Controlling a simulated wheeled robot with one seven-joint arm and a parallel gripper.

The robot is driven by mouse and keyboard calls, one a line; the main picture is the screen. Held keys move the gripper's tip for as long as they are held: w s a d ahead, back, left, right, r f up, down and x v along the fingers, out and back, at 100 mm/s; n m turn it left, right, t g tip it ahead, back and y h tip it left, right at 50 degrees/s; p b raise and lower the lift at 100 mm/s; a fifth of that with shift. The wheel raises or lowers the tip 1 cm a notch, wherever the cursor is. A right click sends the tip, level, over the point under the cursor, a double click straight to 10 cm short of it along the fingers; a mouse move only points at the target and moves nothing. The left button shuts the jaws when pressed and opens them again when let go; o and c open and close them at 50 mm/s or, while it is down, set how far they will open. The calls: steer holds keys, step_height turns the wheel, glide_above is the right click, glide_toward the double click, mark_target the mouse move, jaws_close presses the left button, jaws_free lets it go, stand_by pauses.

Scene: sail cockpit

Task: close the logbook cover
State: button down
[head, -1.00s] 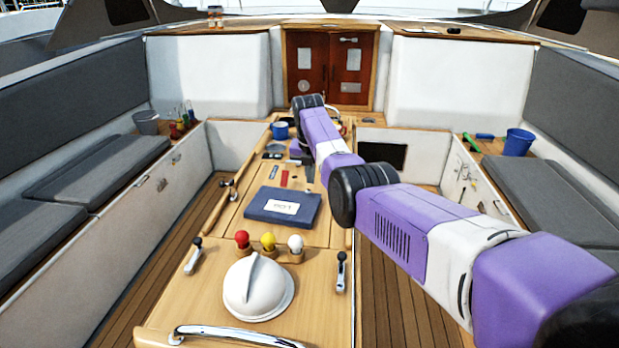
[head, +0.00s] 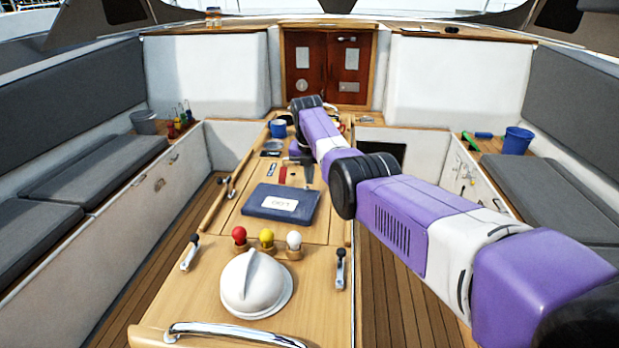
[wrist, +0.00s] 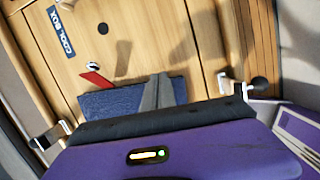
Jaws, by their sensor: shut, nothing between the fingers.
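The logbook (head: 258,205) is a dark blue book lying on the wooden cockpit table, with a white label on its upward face. In the head view it looks flat and shut. In the wrist view part of its blue surface (wrist: 98,104) shows in front of the gripper body, and the rest is hidden. My gripper (head: 307,177) is just beyond the book's far edge, towards the right. In the wrist view the grey fingers of my gripper (wrist: 161,80) are together and empty, over the blue surface. Whether they touch it is unclear.
A blue mug (head: 278,128) stands farther back. A red strip (wrist: 97,79) and a "COOL BOX" label (wrist: 62,30) lie beyond the book.

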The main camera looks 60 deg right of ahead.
steer(key=v, duration=0.7)
steer(key=shift+r+b, duration=0.4)
steer(key=shift+b, duration=0.05)
steer(key=shift+a, duration=0.1)
